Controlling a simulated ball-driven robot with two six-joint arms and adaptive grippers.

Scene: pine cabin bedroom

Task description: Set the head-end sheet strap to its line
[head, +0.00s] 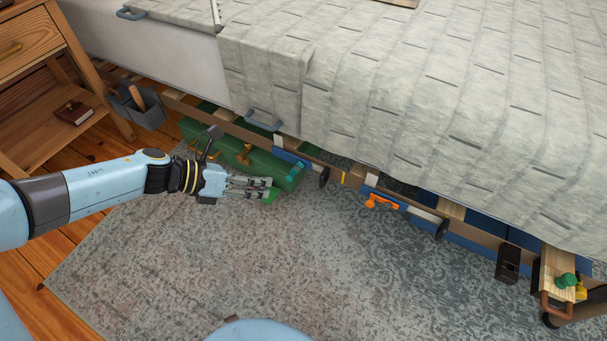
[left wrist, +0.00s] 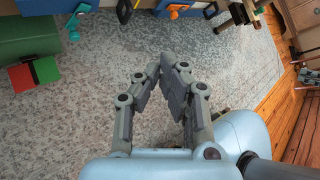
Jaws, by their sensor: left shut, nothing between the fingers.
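Under the bed's side rail, a blue fitting with a teal lever (head: 293,172) sits toward the head end, and a similar one with an orange lever (head: 382,202) sits further right. A yellow line (head: 343,178) marks the rail between them. I cannot tell for certain which part is the head-end strap. My left gripper (head: 266,189) is shut and empty over the rug, in front of the green case (head: 230,150) and left of the teal lever. In the left wrist view its fingers (left wrist: 169,70) come together; the teal lever (left wrist: 73,33) and orange lever (left wrist: 177,11) lie beyond. My right gripper is out of view.
A wooden nightstand (head: 30,70) stands at left, with a grey caddy (head: 140,108) hanging beside it. The bedspread (head: 400,90) overhangs the rail. Red (left wrist: 20,77) and green (left wrist: 46,69) squares lie by the case. The grey rug (head: 270,260) is open in front.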

